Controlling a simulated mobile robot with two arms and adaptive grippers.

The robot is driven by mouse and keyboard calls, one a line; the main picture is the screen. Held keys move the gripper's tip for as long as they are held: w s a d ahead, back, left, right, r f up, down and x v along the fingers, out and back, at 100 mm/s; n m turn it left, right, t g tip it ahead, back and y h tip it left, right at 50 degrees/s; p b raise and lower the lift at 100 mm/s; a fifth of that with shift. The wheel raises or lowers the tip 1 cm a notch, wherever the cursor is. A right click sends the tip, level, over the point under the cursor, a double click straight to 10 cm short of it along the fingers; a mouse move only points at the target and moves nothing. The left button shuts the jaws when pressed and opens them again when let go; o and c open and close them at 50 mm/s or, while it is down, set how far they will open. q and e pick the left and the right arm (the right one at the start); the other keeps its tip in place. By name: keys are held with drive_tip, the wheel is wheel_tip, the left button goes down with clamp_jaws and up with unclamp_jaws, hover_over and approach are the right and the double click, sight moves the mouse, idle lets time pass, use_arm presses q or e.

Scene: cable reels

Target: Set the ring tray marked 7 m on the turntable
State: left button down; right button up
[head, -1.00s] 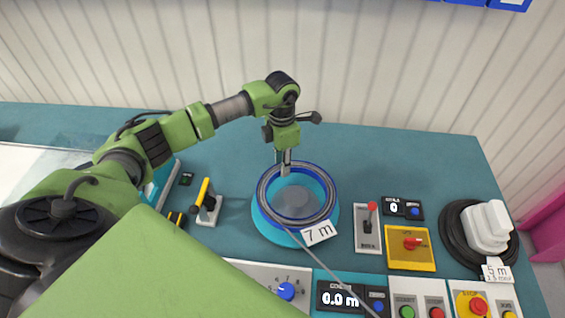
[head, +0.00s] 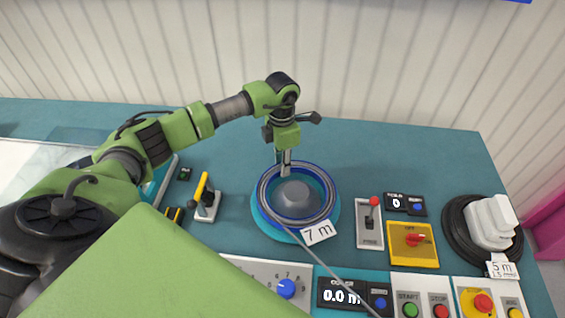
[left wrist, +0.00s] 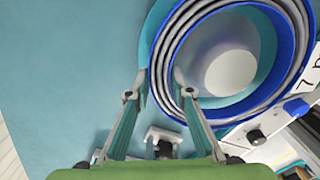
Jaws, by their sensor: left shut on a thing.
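The ring tray (head: 264,207) is a blue ring with grey cable coiled in it. Its white tag (head: 318,232) reads 7 m. It lies over the light-blue turntable (head: 268,230), around the grey hub (head: 295,194); I cannot tell whether it rests fully. In the left wrist view the coil (left wrist: 163,62) and hub (left wrist: 230,72) also show. My left gripper (head: 285,172) comes down at the tray's far rim and is shut on its wall, one finger inside and one outside. My right gripper is not in view.
A grey cable runs from the tray toward the front right. A red lever (head: 371,222), a yellow switch box (head: 412,258) and a black coil tagged 5 m (head: 455,230) are right. Control panels line the front. The back of the bench is clear.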

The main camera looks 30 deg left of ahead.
use_arm(q)
drive_tip(key=shift+w+f, duration=0.1)
drive_tip(key=shift+f, duration=0.2)
drive_tip(key=shift+f+b, duration=0.75)
drive_tip(key=shift+b, duration=0.1)
drive_tip(key=c, duration=1.7)
unclamp_jaws()
drive_tip(key=shift+r, duration=0.1)
drive_tip(key=o, duration=0.7)
drive_tip(key=shift+f, duration=0.2)
drive_tip(key=shift+c, duration=0.2)
drive_tip(key=shift+r, duration=0.15)
